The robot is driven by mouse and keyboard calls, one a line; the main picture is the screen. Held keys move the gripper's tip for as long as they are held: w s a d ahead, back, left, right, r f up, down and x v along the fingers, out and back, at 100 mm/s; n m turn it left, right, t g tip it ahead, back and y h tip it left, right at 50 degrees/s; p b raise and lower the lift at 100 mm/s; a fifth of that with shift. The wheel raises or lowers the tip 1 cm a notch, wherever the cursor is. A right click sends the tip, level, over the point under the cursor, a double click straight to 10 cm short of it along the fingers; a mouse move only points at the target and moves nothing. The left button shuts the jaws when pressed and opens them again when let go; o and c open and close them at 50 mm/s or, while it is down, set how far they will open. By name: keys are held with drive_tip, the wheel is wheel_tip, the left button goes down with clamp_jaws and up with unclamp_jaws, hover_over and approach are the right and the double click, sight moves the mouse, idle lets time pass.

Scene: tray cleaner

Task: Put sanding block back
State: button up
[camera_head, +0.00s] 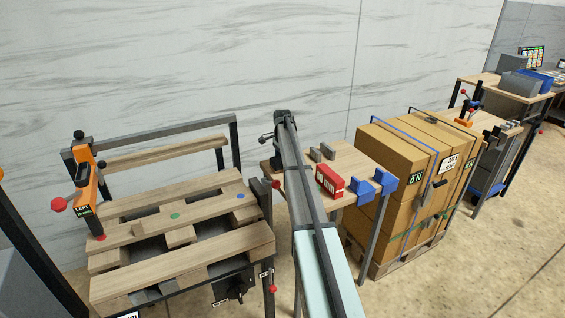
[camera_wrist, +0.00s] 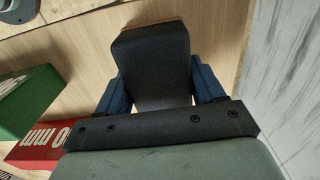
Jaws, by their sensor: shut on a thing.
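In the wrist view a dark grey block (camera_wrist: 152,52), which looks like the sanding block, sits between the two blue finger pads of my gripper (camera_wrist: 162,84). The gripper is shut on it, and its near end is partly hidden by the dark gripper bar. Light wood shows behind the block; I cannot tell whether the block touches it. In the head view my arm reaches to the far left of a small wooden table (camera_head: 352,158), with my gripper (camera_head: 283,118) at its far end. The held block is not clear there.
A red block marked in mm (camera_head: 330,181) lies on the table, near blue brackets (camera_head: 362,187) and two small grey uprights (camera_head: 322,153). The wrist view shows a green block (camera_wrist: 28,100) at left. A pallet bench (camera_head: 180,215) stands left, stacked cartons (camera_head: 400,165) right.

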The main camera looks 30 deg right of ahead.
drive_tip(key=shift+f, duration=0.25)
drive_tip(key=o, duration=1.1)
wheel_tip(320, 180, up, 12)
drive_tip(key=shift+r, duration=0.2)
